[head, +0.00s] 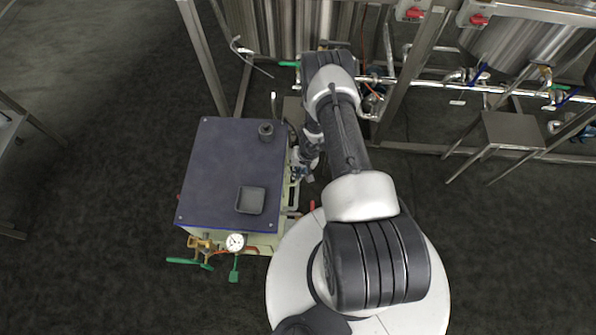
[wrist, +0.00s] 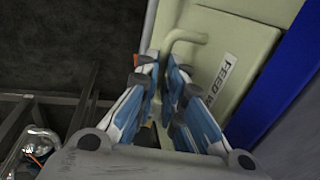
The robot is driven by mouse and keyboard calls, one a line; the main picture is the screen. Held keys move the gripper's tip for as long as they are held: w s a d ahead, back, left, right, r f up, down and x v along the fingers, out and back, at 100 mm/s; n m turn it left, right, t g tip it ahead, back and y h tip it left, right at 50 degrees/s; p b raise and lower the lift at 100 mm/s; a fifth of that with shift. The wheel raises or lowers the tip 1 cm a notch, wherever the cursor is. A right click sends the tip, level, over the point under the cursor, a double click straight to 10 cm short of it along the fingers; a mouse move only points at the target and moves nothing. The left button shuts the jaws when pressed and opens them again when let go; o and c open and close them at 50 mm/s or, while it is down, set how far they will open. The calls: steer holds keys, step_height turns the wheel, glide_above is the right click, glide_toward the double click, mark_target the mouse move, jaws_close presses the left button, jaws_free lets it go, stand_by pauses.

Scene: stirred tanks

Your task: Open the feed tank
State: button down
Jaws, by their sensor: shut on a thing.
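The feed tank is a pale green box under a dark blue top (head: 228,180), left of my arm in the head view. My gripper (wrist: 164,72) is shut on the handle. In the head view my gripper (head: 304,168) is at the tank's right side, partly hidden by my arm. The panel looks closed, but its edges are partly hidden.
On the blue top are a small dark tray (head: 251,200) and a dark knob-like piece (head: 266,130). A gauge (head: 235,242) and green-handled valves (head: 202,262) stick out at the tank's near side. Steel frames and pipes (head: 480,88) stand behind.

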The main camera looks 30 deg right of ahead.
stand_by(0.3)
steer(key=s+d+p, duration=0.2)
steer(key=s+d, duration=0.4)
steer(key=d, duration=0.4)
steer(key=shift+s, duration=0.4)
steer(key=c, duration=1.7)
jaws_free()
steer(key=shift+r, duration=0.1)
steer(key=r, duration=0.4)
steer(key=s+d+r, duration=0.1)
steer(key=r, duration=0.6)
steer(key=shift+s+d+r, duration=0.15)
steer(key=shift+d+r, duration=0.15)
steer(key=shift+d, duration=0.1)
